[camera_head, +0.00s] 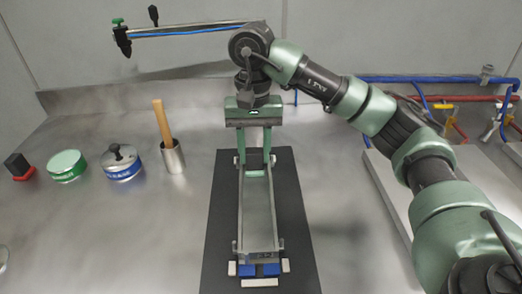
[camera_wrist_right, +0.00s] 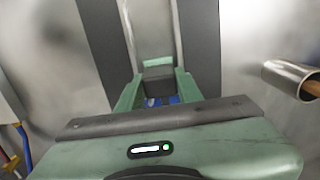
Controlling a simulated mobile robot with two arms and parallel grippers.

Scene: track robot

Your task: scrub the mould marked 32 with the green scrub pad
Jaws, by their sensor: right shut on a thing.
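The mould marked 32 (camera_head: 260,243) is a long, open metal trough with its number plate at the near end. It lies lengthwise on a black mat (camera_head: 222,215); it also shows in the wrist view (camera_wrist_right: 150,30). My right gripper (camera_head: 255,162) points down over the mould's far end. It is shut on the green scrub pad (camera_head: 256,173), whose dark block-shaped handle (camera_wrist_right: 158,73) sits between the fingers in the wrist view. The pad is at the far end, between the mould's walls; I cannot tell whether it touches the floor. My left gripper is not in view.
On the left stand a black block with a red base (camera_head: 18,167), a green-banded tin (camera_head: 67,166), a blue-banded tin (camera_head: 122,163) and a metal cup (camera_head: 173,158) holding a wooden handle. Blue and white blocks lie at the mould's near end. Pipes (camera_head: 430,79) run at the back right.

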